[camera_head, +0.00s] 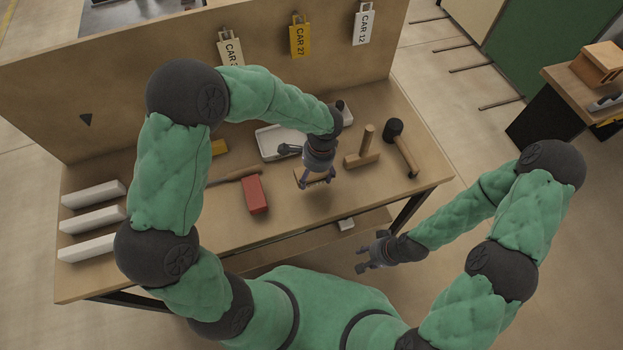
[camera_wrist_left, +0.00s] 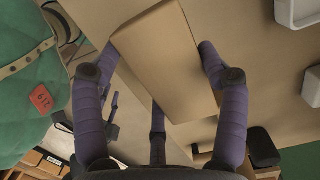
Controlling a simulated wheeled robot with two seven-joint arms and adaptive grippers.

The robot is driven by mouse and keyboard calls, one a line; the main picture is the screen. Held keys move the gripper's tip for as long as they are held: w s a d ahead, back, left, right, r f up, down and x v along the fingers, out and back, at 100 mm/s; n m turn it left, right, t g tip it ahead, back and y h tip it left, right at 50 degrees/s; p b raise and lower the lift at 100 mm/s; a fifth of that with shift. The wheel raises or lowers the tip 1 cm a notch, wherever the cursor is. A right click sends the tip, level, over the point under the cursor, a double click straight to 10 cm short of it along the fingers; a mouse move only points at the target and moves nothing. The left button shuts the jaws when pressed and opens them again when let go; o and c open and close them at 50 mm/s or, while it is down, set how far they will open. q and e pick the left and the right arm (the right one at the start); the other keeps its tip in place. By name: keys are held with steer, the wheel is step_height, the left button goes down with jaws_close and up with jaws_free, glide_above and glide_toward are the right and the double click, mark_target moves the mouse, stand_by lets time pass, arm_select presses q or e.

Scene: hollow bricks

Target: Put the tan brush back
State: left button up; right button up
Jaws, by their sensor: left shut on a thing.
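My left gripper (camera_head: 316,181) is shut on the tan brush (camera_head: 319,180), above the workbench near its front middle. In the left wrist view, a plain tan block, the brush's body (camera_wrist_left: 165,60), lies between the purple fingers of the left gripper (camera_wrist_left: 180,72). The brush's bristles cannot be made out. My right gripper (camera_head: 362,259) is empty, with its fingers apart, in front of the bench's front edge and away from the brush.
On the workbench (camera_head: 320,222) lie a red-headed tool (camera_head: 255,195), a wooden mallet (camera_head: 363,148), a black-headed mallet (camera_head: 402,150), a white tray (camera_head: 270,143) and white blocks (camera_head: 93,220). A back panel (camera_head: 130,85) carries hanging tags. Bare bench lies right of the red head.

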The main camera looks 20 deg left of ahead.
mark_target(311, 178)
arm_select(q)
steer(key=shift+w+a+f, duration=0.35)
steer(key=shift+a+f, duration=0.05)
steer(key=shift+f, duration=0.3)
steer(key=shift+w+a+f+b, duration=0.15)
steer(key=shift+f+b, duration=0.6)
steer(key=shift+f, duration=0.95)
steer(key=shift+f, duration=0.15)
steer(key=o, duration=1)
steer(key=shift+r, duration=0.3)
steer(key=r+p, duration=0.1)
steer(key=r, duration=0.3)
steer(key=d+r+p, duration=0.1)
steer(key=r, duration=0.2)
steer(key=r+p, duration=0.1)
steer(key=r, duration=0.3)
steer(key=shift+w+d+r, duration=0.15)
steer(key=shift+w+r, duration=0.2)
